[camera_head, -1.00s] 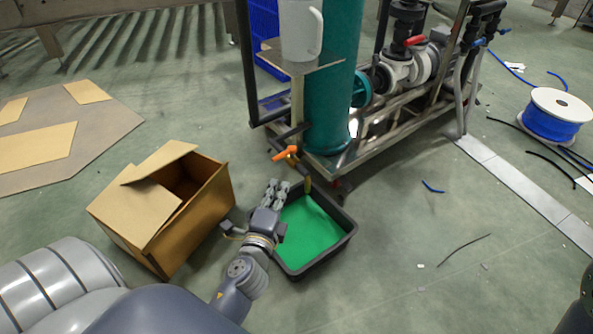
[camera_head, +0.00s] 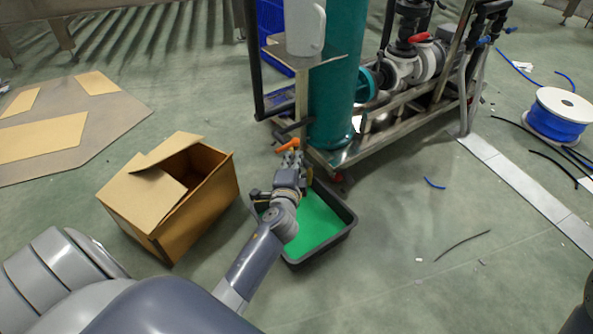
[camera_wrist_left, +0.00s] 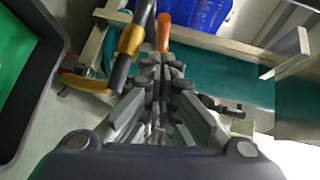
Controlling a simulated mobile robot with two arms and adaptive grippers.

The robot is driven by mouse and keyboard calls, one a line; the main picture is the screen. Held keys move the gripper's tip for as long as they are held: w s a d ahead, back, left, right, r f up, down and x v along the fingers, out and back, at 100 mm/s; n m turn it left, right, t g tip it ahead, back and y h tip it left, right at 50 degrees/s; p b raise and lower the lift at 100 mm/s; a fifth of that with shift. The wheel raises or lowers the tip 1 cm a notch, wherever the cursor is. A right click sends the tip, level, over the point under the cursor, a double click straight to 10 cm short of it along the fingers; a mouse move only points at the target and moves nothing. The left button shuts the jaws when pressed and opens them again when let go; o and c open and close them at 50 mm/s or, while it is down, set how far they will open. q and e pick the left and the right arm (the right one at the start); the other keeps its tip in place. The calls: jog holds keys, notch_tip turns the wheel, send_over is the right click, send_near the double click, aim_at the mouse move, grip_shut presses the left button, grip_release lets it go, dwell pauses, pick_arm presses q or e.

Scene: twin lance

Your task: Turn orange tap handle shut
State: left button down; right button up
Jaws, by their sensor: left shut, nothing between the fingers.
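The orange tap handle (camera_head: 288,144) sticks out at the lower front of the teal column's stand, above the tray's far edge. In the left wrist view the handle (camera_wrist_left: 163,32) lies just beyond my fingertips, with the brass tap body (camera_wrist_left: 130,45) to its left. My left gripper (camera_head: 291,160) is shut and empty, right below the handle. Its fingertips show together in the left wrist view (camera_wrist_left: 162,66). I cannot tell whether they touch the handle. My right gripper is out of view.
A black tray with green liquid (camera_head: 347,222) sits on the floor under the tap. An open cardboard box (camera_head: 140,205) stands left of it. The teal column (camera_head: 335,100) and pipe rig stand behind. A blue cable spool (camera_head: 562,115) is at right; the floor between is mostly clear.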

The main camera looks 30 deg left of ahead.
aim_at(287, 147)
pick_arm(q)
jog(key=shift+w+a+f, duration=0.1)
jog(key=shift+w+a, duration=0.1)
jog(key=shift+a, duration=0.25)
jog(key=shift+w+a+f, duration=0.1)
jog(key=shift+w+a, duration=0.05)
jog(key=shift+a, duration=0.3)
jog(key=shift+a+r, duration=0.1)
jog(key=shift+a, duration=0.7)
